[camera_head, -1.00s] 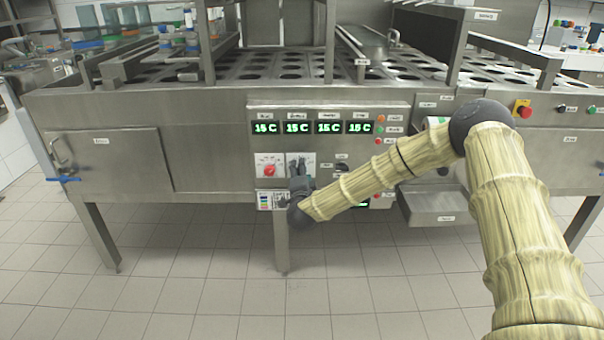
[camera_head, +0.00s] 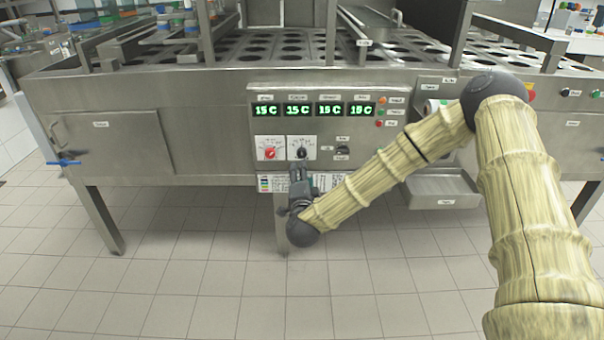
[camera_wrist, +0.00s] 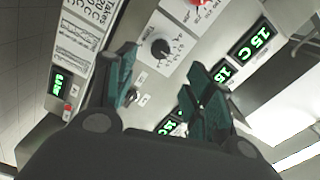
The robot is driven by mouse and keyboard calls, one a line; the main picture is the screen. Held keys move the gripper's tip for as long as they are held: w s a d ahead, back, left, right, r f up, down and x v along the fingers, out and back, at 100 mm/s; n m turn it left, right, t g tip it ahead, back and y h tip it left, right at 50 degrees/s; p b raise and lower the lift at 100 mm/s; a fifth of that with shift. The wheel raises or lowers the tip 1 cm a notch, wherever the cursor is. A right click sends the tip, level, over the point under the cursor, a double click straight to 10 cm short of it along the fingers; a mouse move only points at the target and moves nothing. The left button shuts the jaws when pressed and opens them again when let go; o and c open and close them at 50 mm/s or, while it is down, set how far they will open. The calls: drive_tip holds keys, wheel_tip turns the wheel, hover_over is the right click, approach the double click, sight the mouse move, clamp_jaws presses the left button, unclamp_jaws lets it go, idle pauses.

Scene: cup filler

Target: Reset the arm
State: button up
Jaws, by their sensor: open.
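My gripper (camera_head: 302,172) is in front of the lower part of the cup filler's control panel, just below the black knob (camera_head: 302,149). In the wrist view my gripper (camera_wrist: 160,92) has its two green fingers spread wide with nothing between them. The black knob also shows there (camera_wrist: 160,48), beyond the fingers and apart from them. My arm comes in from the right, bent at a dark elbow joint.
The red knob (camera_head: 269,150) sits left of the black one. Several green displays (camera_head: 298,110) read 15 C above. A small black switch (camera_head: 342,150) is to the right. A metal tray (camera_head: 443,188) juts out further right. The tiled floor (camera_head: 200,290) in front is clear.

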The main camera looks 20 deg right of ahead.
drive_tip(key=s+a+f+n+g+y, duration=0.3)
drive_tip(key=s+a+f+n, duration=0.2)
drive_tip(key=s+f, duration=0.45)
drive_tip(key=s+a+f+n+g+y, duration=0.35)
drive_tip(key=s+f, duration=0.25)
drive_tip(key=f, duration=0.6)
drive_tip(key=s+d+f+n+g, duration=0.1)
drive_tip(key=s+f+n+g, duration=0.2)
drive_tip(key=s+f, duration=0.55)
drive_tip(key=s+f+n+g, duration=0.3)
drive_tip(key=s, duration=1)
drive_tip(key=s+d+n+g+h+p, duration=0.1)
drive_tip(key=s+d+n+g+h, duration=0.35)
drive_tip(key=s, duration=1.15)
wheel_tip(320, 180, up, 22)
drive_tip(key=d+m+y+p, duration=0.1)
drive_tip(key=d+y+p, duration=0.1)
drive_tip(key=p, duration=2)
drive_tip(key=shift+w+d+m+y, duration=0.15)
drive_tip(key=shift+d+m+y, duration=0.05)
drive_tip(key=shift+m+y, duration=0.25)
